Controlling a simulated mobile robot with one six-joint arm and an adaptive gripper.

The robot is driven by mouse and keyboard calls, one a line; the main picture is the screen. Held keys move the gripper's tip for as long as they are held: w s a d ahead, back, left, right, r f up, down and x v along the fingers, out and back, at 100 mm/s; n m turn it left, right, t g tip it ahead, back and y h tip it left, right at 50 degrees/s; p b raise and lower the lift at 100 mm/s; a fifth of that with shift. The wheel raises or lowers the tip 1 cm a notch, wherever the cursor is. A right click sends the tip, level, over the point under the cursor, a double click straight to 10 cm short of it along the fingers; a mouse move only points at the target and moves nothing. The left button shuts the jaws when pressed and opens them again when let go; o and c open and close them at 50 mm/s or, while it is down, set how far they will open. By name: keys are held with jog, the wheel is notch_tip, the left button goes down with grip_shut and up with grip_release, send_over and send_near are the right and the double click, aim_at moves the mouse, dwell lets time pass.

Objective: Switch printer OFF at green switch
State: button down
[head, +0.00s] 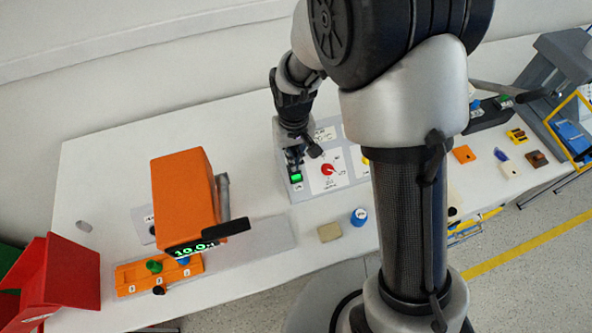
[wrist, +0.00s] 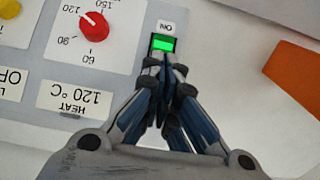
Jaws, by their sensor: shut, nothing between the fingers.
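The green switch (head: 296,177) is a lit green rocker in a black frame on the light grey panel (head: 310,191). In the wrist view the green switch (wrist: 162,43) sits just beyond my fingertips, with a small label reading ON beside it. My gripper (head: 294,160) is shut and empty at the panel. In the wrist view my gripper (wrist: 166,62) has its fingertips together at the near edge of the switch and hides part of its frame. I cannot tell whether they touch it. No thing that is clearly a printer stands out.
A red dial (wrist: 94,27) with a temperature scale is left of the switch in the wrist view, near a HEAT 120 °C label (wrist: 73,98). An orange device (head: 185,200) with a green display stands left of the panel. A blue-capped item (head: 359,216) and beige block (head: 329,232) lie in front.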

jog(key=shift+r+p, duration=1.75)
jog(key=shift+r, duration=0.75)
jog(key=s+d+r+m+t, duration=0.1)
jog(key=s+d+r, duration=0.25)
jog(key=r, duration=0.45)
jog(key=s+d+r+m+t, duration=0.1)
jog(key=s+d+r, duration=0.25)
jog(key=r, duration=0.45)
jog(key=s+d+r+m+t, duration=0.1)
jog(key=s+d+r, duration=0.4)
jog(key=s, duration=0.7)
jog(key=shift+s+d+r+t, duration=0.35)
jog(key=shift+r+t, duration=0.3)
jog(key=shift+t, duration=0.15)
jog(key=shift+a+m, duration=0.1)
jog(key=shift+m, duration=0.2)
